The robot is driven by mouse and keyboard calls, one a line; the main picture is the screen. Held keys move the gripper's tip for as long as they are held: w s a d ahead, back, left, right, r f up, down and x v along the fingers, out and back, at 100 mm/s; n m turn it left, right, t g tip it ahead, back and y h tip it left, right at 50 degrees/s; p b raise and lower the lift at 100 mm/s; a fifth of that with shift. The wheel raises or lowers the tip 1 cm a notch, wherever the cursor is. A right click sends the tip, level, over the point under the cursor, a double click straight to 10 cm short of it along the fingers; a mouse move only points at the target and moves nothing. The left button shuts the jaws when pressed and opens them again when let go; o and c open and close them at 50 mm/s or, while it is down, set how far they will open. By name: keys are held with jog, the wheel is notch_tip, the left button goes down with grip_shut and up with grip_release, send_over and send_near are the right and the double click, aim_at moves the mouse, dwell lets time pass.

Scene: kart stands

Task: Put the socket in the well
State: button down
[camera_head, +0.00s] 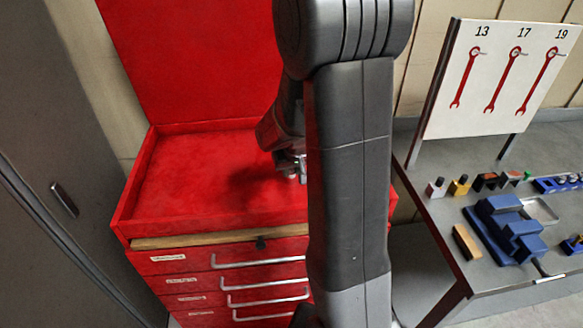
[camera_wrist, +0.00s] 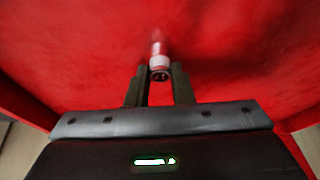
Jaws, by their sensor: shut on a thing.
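The socket (camera_wrist: 159,66) is a small metal cylinder. In the wrist view it sits between the two dark fingers of my gripper (camera_wrist: 159,76), which is shut on it. In the head view my gripper (camera_head: 291,164) hangs over the well (camera_head: 190,178), the open red top compartment of the tool chest. My arm hides the right part of the well, and the socket is too small there to tell clearly. In the wrist view the red floor of the well (camera_wrist: 80,60) fills the background. I cannot tell how high the socket is above it.
The red lid (camera_head: 190,60) stands open behind the well. Drawers with metal handles (camera_head: 262,262) are below its front edge. At the right, a grey bench (camera_head: 430,180) holds a wrench board (camera_head: 500,80), a blue vise (camera_head: 505,228) and several small items. A grey cabinet stands at the left.

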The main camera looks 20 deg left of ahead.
jog(key=shift+f, duration=0.1)
jog(key=c, duration=1.3)
grip_release()
jog(key=shift+o, duration=0.2)
jog(key=shift+s+r, duration=0.1)
jog(key=shift+r, duration=0.45)
jog(key=b+v, duration=0.1)
jog(key=v, duration=1)
jog(key=shift+d, duration=0.2)
